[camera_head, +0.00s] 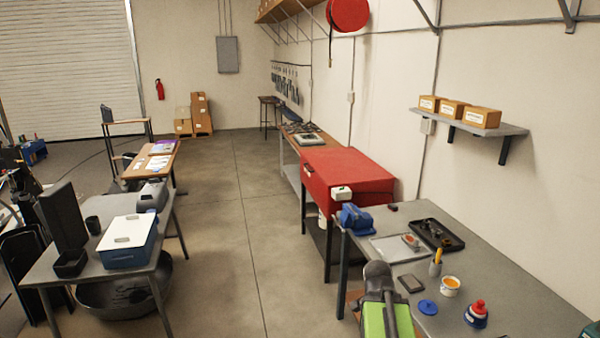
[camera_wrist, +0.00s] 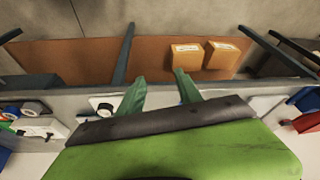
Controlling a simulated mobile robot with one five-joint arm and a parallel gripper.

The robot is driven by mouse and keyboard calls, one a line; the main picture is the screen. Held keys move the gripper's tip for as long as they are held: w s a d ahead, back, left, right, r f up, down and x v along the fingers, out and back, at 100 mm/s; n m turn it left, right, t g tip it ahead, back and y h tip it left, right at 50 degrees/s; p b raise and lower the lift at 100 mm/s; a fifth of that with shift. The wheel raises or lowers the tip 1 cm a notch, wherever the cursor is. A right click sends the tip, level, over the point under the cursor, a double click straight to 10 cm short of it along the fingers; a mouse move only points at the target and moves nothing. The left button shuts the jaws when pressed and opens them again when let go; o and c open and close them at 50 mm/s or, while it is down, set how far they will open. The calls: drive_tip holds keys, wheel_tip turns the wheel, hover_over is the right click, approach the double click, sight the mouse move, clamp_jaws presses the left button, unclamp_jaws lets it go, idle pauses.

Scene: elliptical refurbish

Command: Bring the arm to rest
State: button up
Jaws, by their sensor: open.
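My gripper (camera_wrist: 158,88) shows in the wrist view as two green fingers, spread apart with nothing between them. The fingers reach over the edge of a grey workbench. In the head view my green and grey arm stands at the bottom, by the front edge of the grey workbench (camera_head: 490,263) on the right. The fingertips cannot be made out in that view.
The bench holds a blue vise (camera_head: 355,219), a black tray (camera_head: 436,235), an orange-filled tub (camera_head: 450,286) and a red-topped bottle (camera_head: 477,313). Two cardboard boxes (camera_wrist: 205,58) sit on a brown lower shelf. The concrete floor (camera_head: 235,235) is clear between the benches.

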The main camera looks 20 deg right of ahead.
drive_tip(key=w+a+f+n+y+b, duration=0.1)
drive_tip(key=w+a+f+n+b, duration=0.2)
drive_tip(key=a, duration=0.7)
drive_tip(key=w+a+f+n+y, duration=0.15)
drive_tip(key=w+a+n, duration=0.3)
drive_tip(key=a, duration=0.65)
drive_tip(key=s+a+f+n+y+b, duration=0.1)
drive_tip(key=a+f+n, duration=0.1)
drive_tip(key=a+n, duration=0.7)
drive_tip(key=a, duration=0.3)
drive_tip(key=shift+s+a, duration=0.35)
drive_tip(key=shift+d, duration=0.1)
drive_tip(key=shift+c, duration=0.5)
